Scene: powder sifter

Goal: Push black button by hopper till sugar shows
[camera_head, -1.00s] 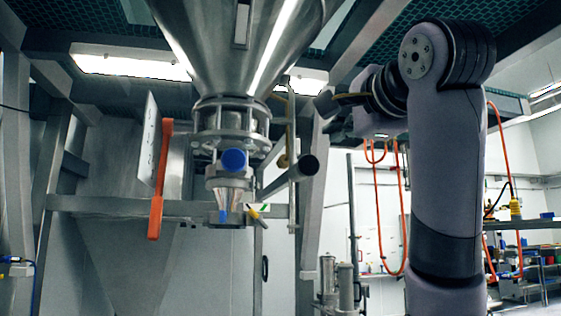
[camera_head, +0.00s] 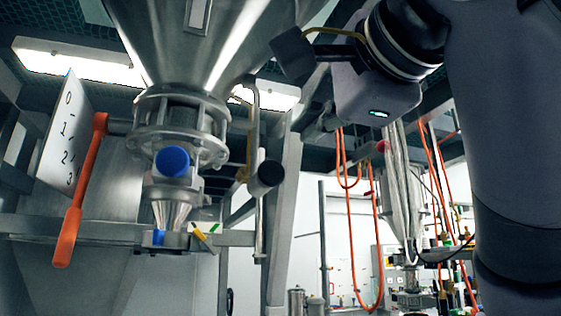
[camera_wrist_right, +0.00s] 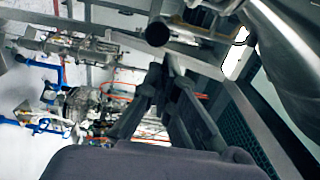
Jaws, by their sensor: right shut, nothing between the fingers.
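The steel hopper (camera_head: 185,45) narrows to a flanged valve and a small outlet cone (camera_head: 170,213). No sugar shows at the outlet. A black round-ended cylinder, the black button (camera_head: 267,174), juts out right of the valve. It also shows in the right wrist view (camera_wrist_right: 157,34), just beyond and slightly left of my fingertips. My right gripper (camera_head: 292,56) is shut and empty, beside the hopper's right wall and above the button in the head view. Its closed fingers show in the right wrist view (camera_wrist_right: 168,65), apparently apart from the button. My left gripper is out of view.
An orange lever (camera_head: 80,190) hangs beside a numbered plate (camera_head: 66,140) at the left. A blue round knob (camera_head: 173,162) faces out from the valve. A vertical steel pipe (camera_head: 256,125) stands behind the button. Orange hoses (camera_head: 376,240) hang at the right.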

